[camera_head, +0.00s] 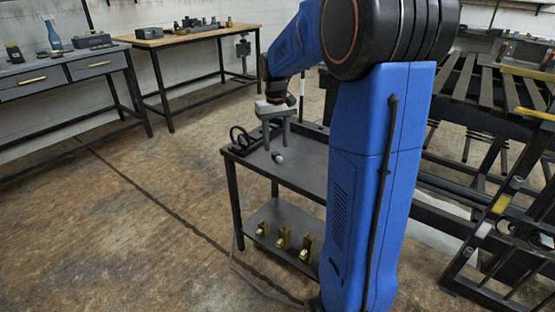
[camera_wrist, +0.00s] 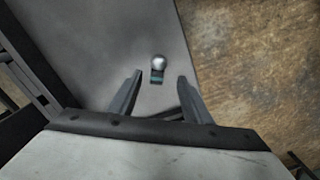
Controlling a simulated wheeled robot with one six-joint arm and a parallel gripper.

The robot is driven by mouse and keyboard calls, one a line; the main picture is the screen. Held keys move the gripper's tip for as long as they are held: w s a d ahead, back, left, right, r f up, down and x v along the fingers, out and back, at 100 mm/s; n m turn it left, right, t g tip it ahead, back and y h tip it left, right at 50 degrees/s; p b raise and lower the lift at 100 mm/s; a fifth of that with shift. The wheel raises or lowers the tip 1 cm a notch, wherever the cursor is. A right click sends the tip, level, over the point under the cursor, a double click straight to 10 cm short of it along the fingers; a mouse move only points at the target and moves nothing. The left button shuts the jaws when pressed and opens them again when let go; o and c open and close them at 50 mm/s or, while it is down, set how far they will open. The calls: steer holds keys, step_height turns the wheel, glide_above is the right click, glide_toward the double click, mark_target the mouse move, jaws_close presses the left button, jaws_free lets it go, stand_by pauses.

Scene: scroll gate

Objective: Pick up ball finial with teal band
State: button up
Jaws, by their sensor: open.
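The ball finial with the teal band (camera_wrist: 157,66) is on the grey tabletop in the wrist view. It has a silvery ball and a short base with a teal band. It also shows small in the head view (camera_head: 278,157) on the top of the dark cart. My gripper (camera_wrist: 160,80) is open, with one finger to each side of the finial in the wrist picture and nothing between them touching it. In the head view my gripper (camera_head: 276,148) is above the cart top, pointing down over the finial. The height gap is hard to tell.
The cart (camera_head: 305,168) has a lower shelf with several brass-coloured pieces (camera_head: 283,238). A dark cable-like loop (camera_head: 241,138) lies at its back left corner. A wooden-topped workbench (camera_head: 185,38) and a grey drawer bench (camera_head: 60,70) stand behind. A dark slatted frame (camera_head: 470,88) is at the right.

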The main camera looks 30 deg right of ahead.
mark_target(278, 155)
steer(key=shift+s+d+f, duration=0.1)
steer(key=shift+f, duration=1.25)
steer(key=shift+d+f, duration=0.1)
steer(key=shift+f, duration=1.2)
jaws_close()
